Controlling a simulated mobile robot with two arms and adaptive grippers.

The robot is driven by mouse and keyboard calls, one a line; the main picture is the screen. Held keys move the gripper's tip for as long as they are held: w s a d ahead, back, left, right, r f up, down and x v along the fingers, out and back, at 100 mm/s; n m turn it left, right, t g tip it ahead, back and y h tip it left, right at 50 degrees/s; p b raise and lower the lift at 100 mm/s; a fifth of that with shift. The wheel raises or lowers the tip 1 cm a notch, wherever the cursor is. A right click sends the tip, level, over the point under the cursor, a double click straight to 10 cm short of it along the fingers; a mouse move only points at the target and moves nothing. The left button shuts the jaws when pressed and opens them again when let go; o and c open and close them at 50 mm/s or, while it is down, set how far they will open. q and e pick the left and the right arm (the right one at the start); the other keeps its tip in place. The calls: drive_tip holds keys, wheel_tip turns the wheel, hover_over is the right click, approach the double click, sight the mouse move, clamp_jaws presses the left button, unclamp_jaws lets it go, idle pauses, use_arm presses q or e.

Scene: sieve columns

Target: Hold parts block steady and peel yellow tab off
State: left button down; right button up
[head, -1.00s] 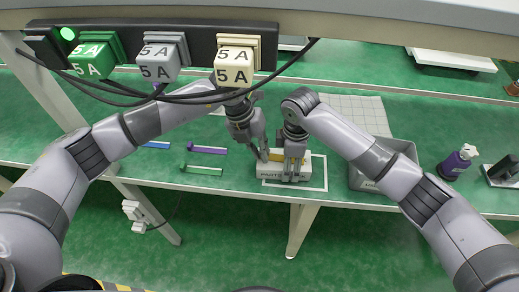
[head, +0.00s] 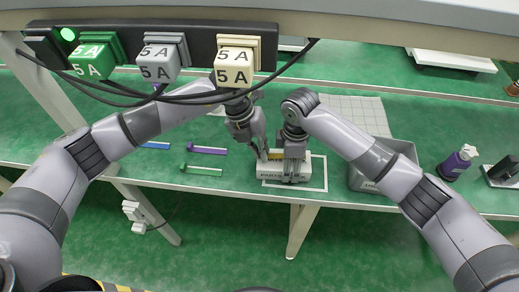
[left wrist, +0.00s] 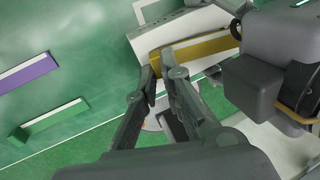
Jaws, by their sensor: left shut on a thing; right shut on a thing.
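The parts block (head: 268,171) is a pale box with dark lettering on its front, sitting near the front edge of the green bench on a white-outlined patch. A yellow tab (head: 276,155) lies along its top; in the left wrist view the tab (left wrist: 205,47) is a long yellow strip, still along the block (left wrist: 180,28). My left gripper (head: 263,157) is shut on the tab's left end, also seen in the left wrist view (left wrist: 160,62). My right gripper (head: 290,178) points down and is shut on the block, its fingers hiding part of the front face.
A purple strip (head: 207,150), a green strip (head: 202,171) and a blue strip (head: 157,145) lie to the left. A grey bin (head: 400,150) and a purple bottle (head: 456,163) stand to the right. Black cables (head: 200,98) hang above my left arm.

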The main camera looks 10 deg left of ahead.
idle(0.4)
use_arm(q)
drive_tip(key=shift+r, duration=2.55)
use_arm(e)
drive_tip(key=o, duration=1.3)
use_arm(q)
drive_tip(key=shift+f, duration=0.1)
use_arm(e)
wheel_tip(320, 180, up, 12)
